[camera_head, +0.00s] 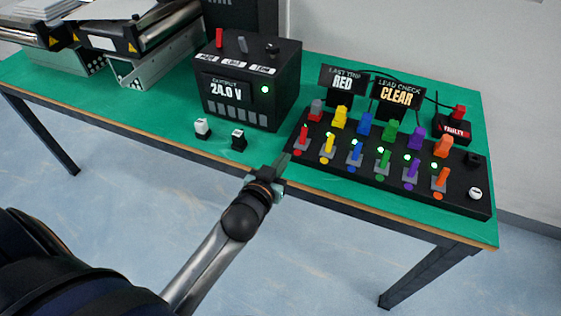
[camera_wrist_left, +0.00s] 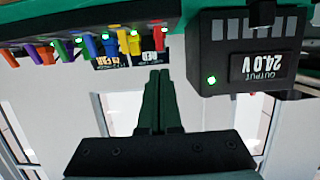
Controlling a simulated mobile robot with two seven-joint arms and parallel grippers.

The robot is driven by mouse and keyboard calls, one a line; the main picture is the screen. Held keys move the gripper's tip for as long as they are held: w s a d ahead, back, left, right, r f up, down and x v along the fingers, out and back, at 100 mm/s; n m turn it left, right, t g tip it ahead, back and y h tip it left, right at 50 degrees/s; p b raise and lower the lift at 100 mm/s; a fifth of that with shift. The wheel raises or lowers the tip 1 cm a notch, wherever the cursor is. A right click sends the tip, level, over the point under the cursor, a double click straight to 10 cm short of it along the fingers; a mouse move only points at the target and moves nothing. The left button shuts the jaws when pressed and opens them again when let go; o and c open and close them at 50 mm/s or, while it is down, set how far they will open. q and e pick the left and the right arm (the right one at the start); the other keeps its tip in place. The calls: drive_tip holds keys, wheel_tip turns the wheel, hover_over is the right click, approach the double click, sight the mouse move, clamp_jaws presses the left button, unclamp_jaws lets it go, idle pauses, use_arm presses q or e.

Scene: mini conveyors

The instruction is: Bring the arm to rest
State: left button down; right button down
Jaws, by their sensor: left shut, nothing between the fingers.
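My left gripper (camera_head: 279,168) is over the front edge of the green table (camera_head: 165,122) in the head view, between the power box and the switch panel. Its fingers are together with nothing between them, and they also show shut in the wrist view (camera_wrist_left: 158,75). My right gripper is in neither view. The black switch panel (camera_head: 330,186) carries several coloured toggles and plugs with green lights. The black power box (camera_head: 245,88) shows 24.0 V and a lit green light; it also appears upside down in the wrist view (camera_wrist_left: 205,60).
Two small blocks, one white-topped (camera_head: 202,127) and one black (camera_head: 239,139), stand before the power box. Signs read RED (camera_head: 343,84) and CLEAR (camera_head: 396,97). A red-topped FAULTY box (camera_head: 453,127) is at the right. Conveyors (camera_head: 140,35) stand at the back left. Floor in front is clear.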

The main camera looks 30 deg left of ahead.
use_arm(q)
drive_tip(key=shift+s+r, duration=0.2)
drive_tip(key=shift+s, duration=0.3)
drive_tip(key=s+d+f+m+g+h, duration=0.1)
drive_tip(key=s+d+f+g, duration=0.1)
drive_tip(key=s+f, duration=0.7)
drive_tip(key=s+d+f+m+g+h, duration=0.1)
drive_tip(key=s+d+f+g+h, duration=0.1)
drive_tip(key=s+f, duration=0.7)
drive_tip(key=shift+s+d+f+m+g, duration=0.2)
drive_tip(key=shift+d+f+m+g, duration=0.25)
drive_tip(key=shift+g, duration=0.35)
